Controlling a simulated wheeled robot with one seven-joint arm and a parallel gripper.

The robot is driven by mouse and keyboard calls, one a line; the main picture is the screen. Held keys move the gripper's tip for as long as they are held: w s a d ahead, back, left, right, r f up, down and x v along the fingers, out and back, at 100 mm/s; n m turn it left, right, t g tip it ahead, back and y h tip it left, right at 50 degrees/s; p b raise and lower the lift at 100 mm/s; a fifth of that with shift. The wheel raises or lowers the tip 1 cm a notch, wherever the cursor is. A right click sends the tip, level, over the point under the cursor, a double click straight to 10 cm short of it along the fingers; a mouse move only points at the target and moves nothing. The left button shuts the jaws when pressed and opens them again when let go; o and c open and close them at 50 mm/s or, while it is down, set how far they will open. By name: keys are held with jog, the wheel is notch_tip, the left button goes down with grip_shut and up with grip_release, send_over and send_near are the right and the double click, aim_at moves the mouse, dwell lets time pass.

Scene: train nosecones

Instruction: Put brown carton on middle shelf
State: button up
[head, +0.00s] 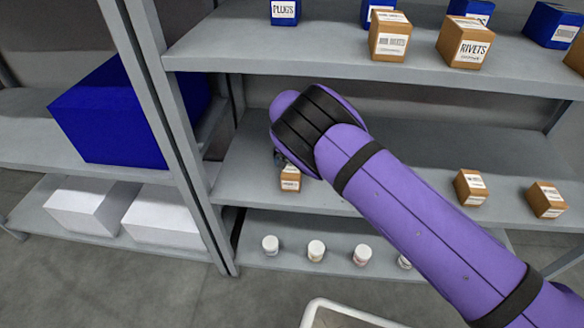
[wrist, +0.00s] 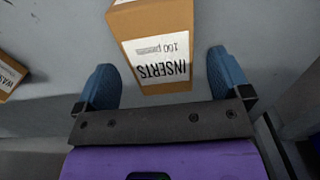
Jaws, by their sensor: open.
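A brown carton (wrist: 152,38) with a white label reading INSERTS shows in the wrist view, between and partly beyond my fingertips. My gripper (wrist: 160,76) is open, with one blue finger at each side of the carton and a visible gap at both sides. In the head view the same carton (head: 290,182) appears at the front of the middle shelf (head: 400,207), at its left part. My gripper (head: 280,160) is mostly hidden there behind my purple wrist. The carton's upper part is hidden too.
Two more brown cartons stand farther right on the middle shelf, one (head: 470,187) nearer and one (head: 546,199) at the right. The upper shelf (head: 330,72) holds brown and blue cartons. White jars (head: 316,250) stand on the lower shelf. A grey upright (head: 170,130) is at the left.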

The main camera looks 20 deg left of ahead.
aim_at(292, 167)
jog(key=shift+r, duration=2.3)
